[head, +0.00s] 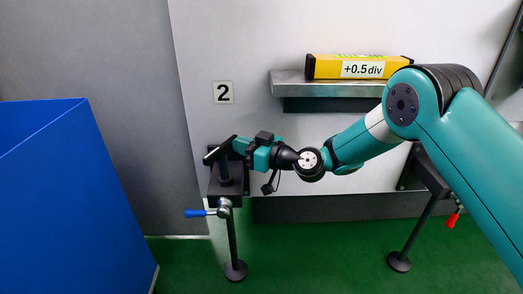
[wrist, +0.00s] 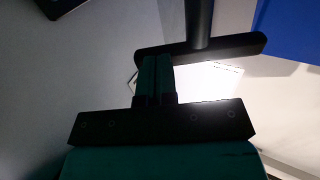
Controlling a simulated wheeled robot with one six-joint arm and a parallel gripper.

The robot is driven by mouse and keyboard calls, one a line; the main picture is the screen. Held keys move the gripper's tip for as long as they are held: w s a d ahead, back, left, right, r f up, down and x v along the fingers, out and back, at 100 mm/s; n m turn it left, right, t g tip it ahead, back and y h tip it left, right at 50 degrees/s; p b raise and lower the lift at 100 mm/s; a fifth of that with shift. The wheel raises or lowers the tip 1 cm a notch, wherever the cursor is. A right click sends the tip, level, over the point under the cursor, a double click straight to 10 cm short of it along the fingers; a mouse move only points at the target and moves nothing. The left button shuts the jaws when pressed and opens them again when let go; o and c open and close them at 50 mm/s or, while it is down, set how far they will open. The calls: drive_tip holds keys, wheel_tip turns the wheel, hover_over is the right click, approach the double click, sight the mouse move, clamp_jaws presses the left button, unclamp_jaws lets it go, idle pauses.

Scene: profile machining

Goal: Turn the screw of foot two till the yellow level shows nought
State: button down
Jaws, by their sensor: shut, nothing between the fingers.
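The yellow level (head: 325,66) lies on a shelf, and its display reads +0.5 div. Foot two stands below the plate marked 2 (head: 223,92). Its screw has a black T-bar (head: 220,150) on an upright shaft (head: 226,172). The T-bar crosses the wrist view (wrist: 232,45), with the shaft (wrist: 198,20) running away from it. My gripper (head: 240,146) is at the T-bar from the right, fingers shut and empty. In the wrist view the fingertips (wrist: 157,62) overlap the left part of the bar; I cannot tell whether they touch it.
A clamp with a blue handle (head: 196,213) sits under foot two's dark block (head: 225,195), above a round pad (head: 236,270). A blue bin (head: 60,190) stands at the left. Another foot with a red handle (head: 451,220) is at the right. Green floor lies open between the feet.

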drive_tip(key=shift+w+a, duration=0.25)
drive_tip(key=shift+w, duration=0.05)
drive_tip(key=shift+w+a+b, duration=0.1)
drive_tip(key=shift+w+b, duration=0.05)
drive_tip(key=shift+b, duration=0.15)
idle(0.4)
